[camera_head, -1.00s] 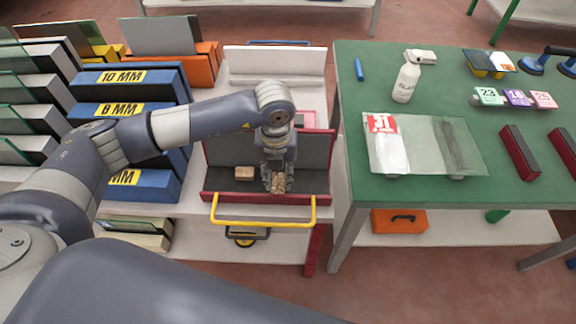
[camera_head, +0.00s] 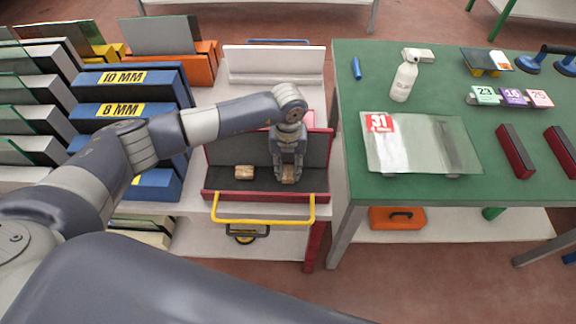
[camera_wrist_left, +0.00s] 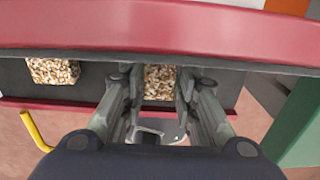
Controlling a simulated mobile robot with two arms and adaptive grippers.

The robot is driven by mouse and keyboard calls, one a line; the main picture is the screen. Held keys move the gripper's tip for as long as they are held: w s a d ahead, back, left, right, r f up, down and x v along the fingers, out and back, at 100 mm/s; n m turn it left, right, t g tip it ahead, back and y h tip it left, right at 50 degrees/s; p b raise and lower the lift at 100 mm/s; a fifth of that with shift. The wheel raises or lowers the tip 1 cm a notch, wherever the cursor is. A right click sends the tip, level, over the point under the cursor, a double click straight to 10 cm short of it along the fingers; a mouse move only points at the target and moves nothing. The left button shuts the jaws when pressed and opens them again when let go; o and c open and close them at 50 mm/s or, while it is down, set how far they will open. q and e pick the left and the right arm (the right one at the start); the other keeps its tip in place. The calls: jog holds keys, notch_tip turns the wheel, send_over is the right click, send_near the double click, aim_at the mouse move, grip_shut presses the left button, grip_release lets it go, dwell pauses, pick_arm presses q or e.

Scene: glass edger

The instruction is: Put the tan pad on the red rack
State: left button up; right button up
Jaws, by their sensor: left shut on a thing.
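The red rack (camera_head: 225,196) is a dark-lined tray with red edges on the cart. My left gripper (camera_head: 288,176) is over its right part, shut on a tan pad (camera_head: 288,181). In the left wrist view the speckled tan pad (camera_wrist_left: 160,82) sits between the two fingers (camera_wrist_left: 160,95). I cannot tell whether this pad touches the rack floor. A second tan pad (camera_head: 244,172) lies in the rack to the left; it also shows in the left wrist view (camera_wrist_left: 53,71). My right gripper is not in view.
A yellow handle bar (camera_head: 262,221) runs along the cart's front. Blue slotted racks (camera_head: 125,110) stand on the left. A green table (camera_head: 350,145) with a glass sheet (camera_head: 420,145) and a white spray bottle (camera_head: 404,80) is close on the right.

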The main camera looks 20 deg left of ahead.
aim_at(288, 170)
pick_arm(q)
jog(key=shift+f, duration=0.1)
jog(key=shift+o, duration=1.3)
jog(key=shift+f, duration=0.1)
jog(key=o, duration=0.4)
jog(key=shift+o, duration=0.2)
jog(key=shift+r, duration=0.35)
notch_tip(288, 170, up, 12)
jog(key=b, duration=0.1)
jog(key=shift+f, duration=0.15)
